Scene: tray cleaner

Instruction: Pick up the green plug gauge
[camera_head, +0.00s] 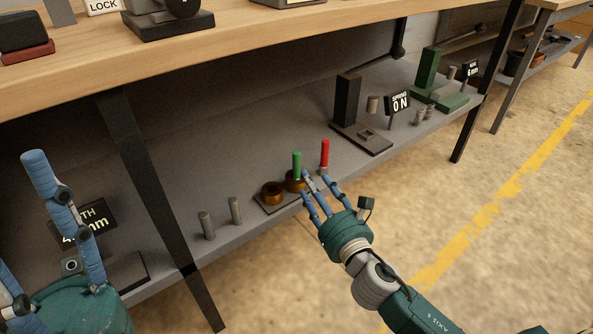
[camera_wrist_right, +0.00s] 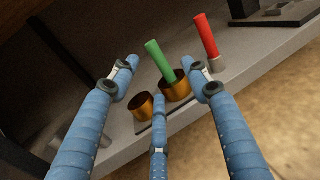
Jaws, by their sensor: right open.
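The green plug gauge (camera_head: 297,164) stands upright at a brass-coloured ring on the lower grey shelf. In the right wrist view the green plug gauge (camera_wrist_right: 161,62) leans in the picture over the right-hand brass ring (camera_wrist_right: 175,86). My right gripper (camera_head: 312,186) is open and empty. Its fingers are spread in front of the green gauge and partly cover the ring; in the wrist view the gauge shows between the fingertips (camera_wrist_right: 160,80). I cannot tell whether any finger touches it. My left gripper (camera_head: 62,195) shows at the lower left, with its finger state unclear.
A red plug gauge (camera_head: 325,154) stands just right of the green one. A second brass ring (camera_head: 272,190) sits to the left. Two grey pins (camera_head: 235,210) stand farther left. A dark stand (camera_head: 347,100) is at the right. The wooden worktop (camera_head: 240,55) overhangs the shelf.

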